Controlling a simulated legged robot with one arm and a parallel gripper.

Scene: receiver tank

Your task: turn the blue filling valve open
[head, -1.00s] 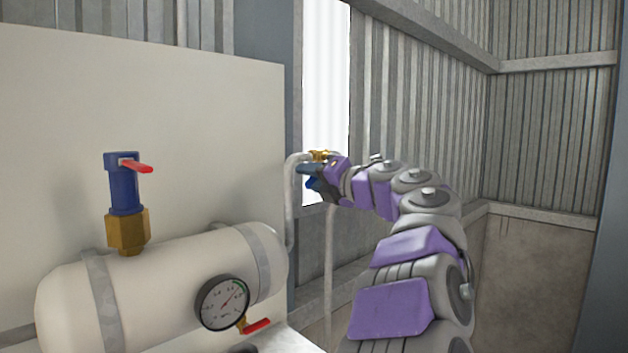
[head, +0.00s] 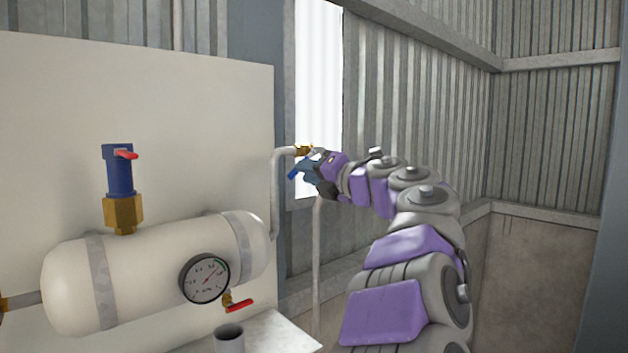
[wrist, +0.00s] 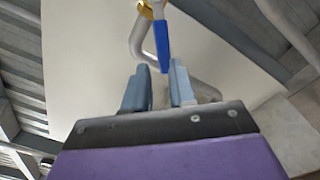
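The filling valve has a brass body (head: 303,150) at the end of the grey pipe, and its blue lever (head: 293,174) shows just left of my gripper. In the wrist view the blue lever (wrist: 162,42) hangs down from the brass fitting (wrist: 147,8), its lower end at the gap between my fingertips. My gripper (head: 308,168) is at the lever in the head view. In the wrist view my gripper (wrist: 159,70) has its two blue-grey fingers apart. Whether either finger touches the lever cannot be told.
A cream tank (head: 150,275) with a pressure gauge (head: 205,279), a red-handled drain tap (head: 238,305) and a blue relief fitting (head: 119,172) stands left. A cream panel (head: 200,120) is behind it. A grey cup (head: 229,338) stands below. Corrugated walls (head: 420,110) enclose the right.

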